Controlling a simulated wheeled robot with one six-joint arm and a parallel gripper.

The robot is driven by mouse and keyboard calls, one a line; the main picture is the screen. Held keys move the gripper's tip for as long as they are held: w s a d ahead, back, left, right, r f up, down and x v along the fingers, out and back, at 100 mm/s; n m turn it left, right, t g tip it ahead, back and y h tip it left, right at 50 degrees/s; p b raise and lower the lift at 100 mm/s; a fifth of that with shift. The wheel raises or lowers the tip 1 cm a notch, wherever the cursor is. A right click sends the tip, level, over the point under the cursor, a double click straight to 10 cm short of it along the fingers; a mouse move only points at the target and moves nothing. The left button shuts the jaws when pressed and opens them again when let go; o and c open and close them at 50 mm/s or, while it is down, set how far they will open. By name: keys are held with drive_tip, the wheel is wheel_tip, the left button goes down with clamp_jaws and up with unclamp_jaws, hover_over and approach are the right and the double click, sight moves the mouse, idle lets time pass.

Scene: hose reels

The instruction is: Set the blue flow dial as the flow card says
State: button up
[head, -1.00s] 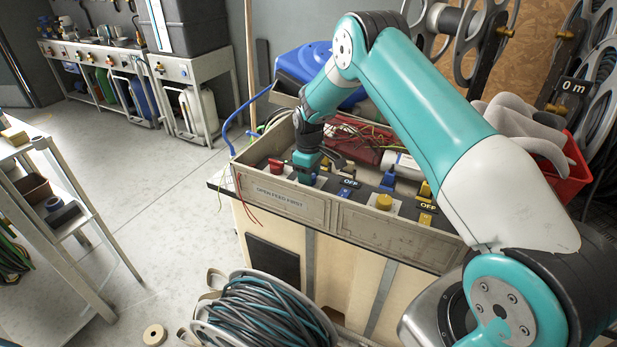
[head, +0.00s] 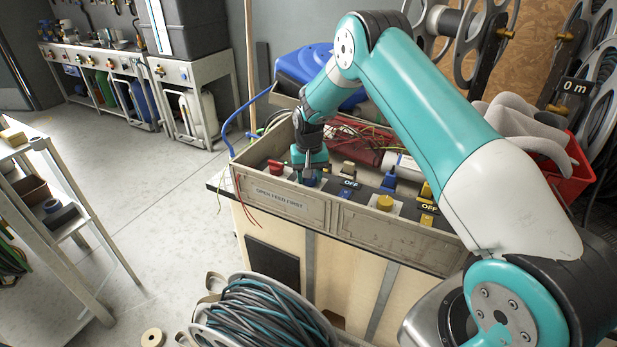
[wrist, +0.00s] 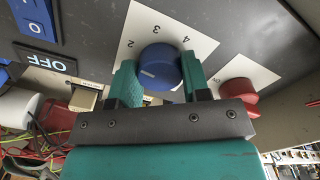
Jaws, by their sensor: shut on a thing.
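The blue flow dial (wrist: 159,68) sits on a white scale plate (wrist: 146,28) marked 2, 3 and 4 in the wrist view. A short pale mark shows on its face; I cannot tell exactly which number it points to. My gripper (wrist: 158,82) is shut on the dial, one teal finger on each side. In the head view my gripper (head: 310,172) reaches down into the left part of the grey control box, and the dial (head: 310,182) is mostly hidden beneath it. I see no readable flow card.
A red knob (wrist: 239,97) stands right of the dial in the wrist view. In the head view, a yellow knob (head: 384,202), blue switches and OFF labels line the box. The box front (head: 290,200) reads "OPEN FEED FIRST". Loose wires lie behind.

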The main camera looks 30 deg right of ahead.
drive_tip(key=m, duration=0.5)
drive_tip(key=shift+s+f+m, duration=0.1)
drive_tip(key=shift+s+m, duration=0.05)
drive_tip(key=shift+m, duration=2.25)
drive_tip(key=o, duration=0.9)
drive_tip(key=shift+d, duration=0.1)
drive_tip(key=shift+o, duration=0.2)
drive_tip(key=shift+r, duration=0.3)
wheel_tip(320, 180, up, 17)
drive_tip(key=b, duration=0.1)
